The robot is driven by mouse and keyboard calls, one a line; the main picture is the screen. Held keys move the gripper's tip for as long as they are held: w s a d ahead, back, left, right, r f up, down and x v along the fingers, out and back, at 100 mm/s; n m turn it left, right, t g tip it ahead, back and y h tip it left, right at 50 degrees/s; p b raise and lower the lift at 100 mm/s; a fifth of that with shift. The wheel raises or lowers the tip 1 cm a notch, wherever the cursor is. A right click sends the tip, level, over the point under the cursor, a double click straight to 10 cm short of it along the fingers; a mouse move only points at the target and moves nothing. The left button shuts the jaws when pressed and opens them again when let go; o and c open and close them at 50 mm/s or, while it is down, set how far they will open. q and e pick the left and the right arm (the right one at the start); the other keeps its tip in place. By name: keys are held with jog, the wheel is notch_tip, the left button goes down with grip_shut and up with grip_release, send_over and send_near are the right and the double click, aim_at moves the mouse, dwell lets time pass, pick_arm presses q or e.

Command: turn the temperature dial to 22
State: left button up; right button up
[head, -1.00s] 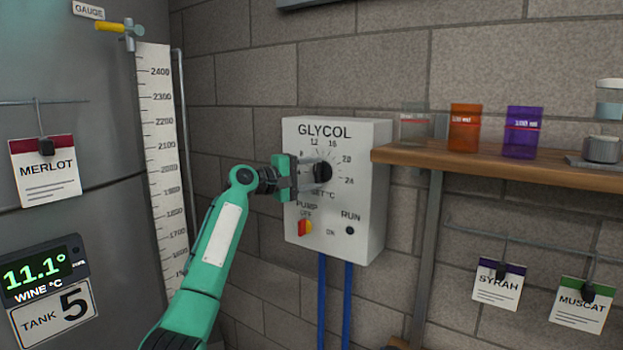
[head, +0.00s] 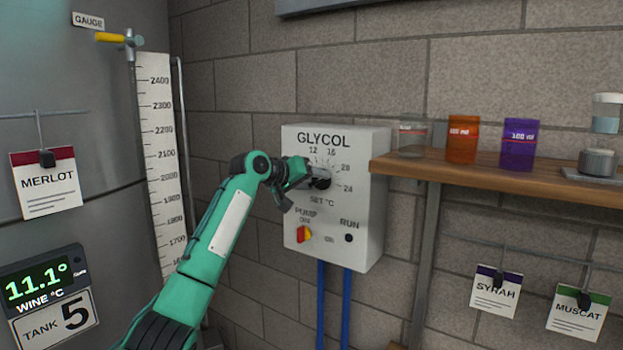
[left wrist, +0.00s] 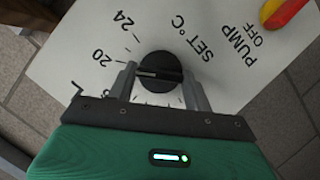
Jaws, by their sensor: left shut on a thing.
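The black round temperature dial (head: 320,183) is on the front of the white GLYCOL box (head: 361,200), above the words SET °C. My left gripper (head: 316,177) reaches it from the left and is shut on the dial. In the left wrist view the two fingers stand on either side of the dial (left wrist: 162,76). A pale pointer line on its face points left there, close to the 20 label and short of 24. A finger covers part of the scale, so the exact reading is hard to tell. My right gripper is not in view.
A red and yellow pump switch (head: 304,234) and a dark RUN spot (head: 348,238) are lower on the box. A wooden shelf (head: 480,175) with several vessels juts out to its right. A steel tank (head: 60,120) with a gauge stands left.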

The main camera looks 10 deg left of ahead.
pick_arm(q)
jog(key=m+y, duration=0.1)
jog(key=m+y+p, duration=0.1)
jog(key=m, duration=0.1)
jog(key=shift+d+f, duration=0.15)
jog(key=shift+d, duration=0.05)
dwell(0.5)
jog(key=o, duration=1)
jog(key=shift+s, duration=0.1)
jog(key=shift+b+v, duration=2.95)
jog(key=shift+v, duration=3.95)
jog(key=shift+d+f, duration=0.1)
